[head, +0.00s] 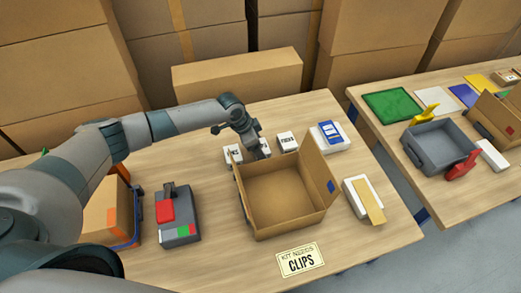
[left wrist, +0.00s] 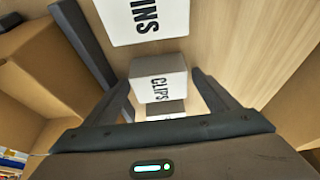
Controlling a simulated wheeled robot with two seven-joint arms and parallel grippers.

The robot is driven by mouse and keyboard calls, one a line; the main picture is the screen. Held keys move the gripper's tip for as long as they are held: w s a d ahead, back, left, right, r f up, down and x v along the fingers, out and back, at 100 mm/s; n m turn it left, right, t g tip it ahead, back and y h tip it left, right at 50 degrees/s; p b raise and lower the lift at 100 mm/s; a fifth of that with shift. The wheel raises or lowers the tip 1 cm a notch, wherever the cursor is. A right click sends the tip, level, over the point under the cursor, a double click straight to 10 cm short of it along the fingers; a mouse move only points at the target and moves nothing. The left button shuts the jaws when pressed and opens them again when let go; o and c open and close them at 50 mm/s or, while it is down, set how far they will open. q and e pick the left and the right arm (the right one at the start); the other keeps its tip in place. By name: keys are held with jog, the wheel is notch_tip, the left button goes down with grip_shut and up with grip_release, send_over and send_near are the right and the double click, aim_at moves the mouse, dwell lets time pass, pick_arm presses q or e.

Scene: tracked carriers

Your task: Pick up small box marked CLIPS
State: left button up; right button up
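The small white box marked CLIPS (left wrist: 158,84) shows in the left wrist view, between the two fingers of my left gripper (left wrist: 161,86). The fingers are apart, with a gap on each side of the box. In the head view, my left gripper (head: 254,146) is low over the table behind the open cardboard box, and the CLIPS box is mostly hidden by it. A white box marked PINS (left wrist: 145,18) stands close by. A card reading KIT NEEDS CLIPS (head: 300,261) lies at the table's front. My right gripper is not in view.
Another small white box (head: 287,141) stands to the right of my gripper. The open cardboard box (head: 280,225) is just in front. A grey device with red parts (head: 179,229) stands to the left. A second table with a grey tray (head: 440,145) is at right.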

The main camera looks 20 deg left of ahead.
pick_arm(q)
jog(key=c, duration=1.2)
notch_tip(320, 180, up, 9)
jog(key=b, duration=0.3)
jog(key=shift+r, duration=0.55)
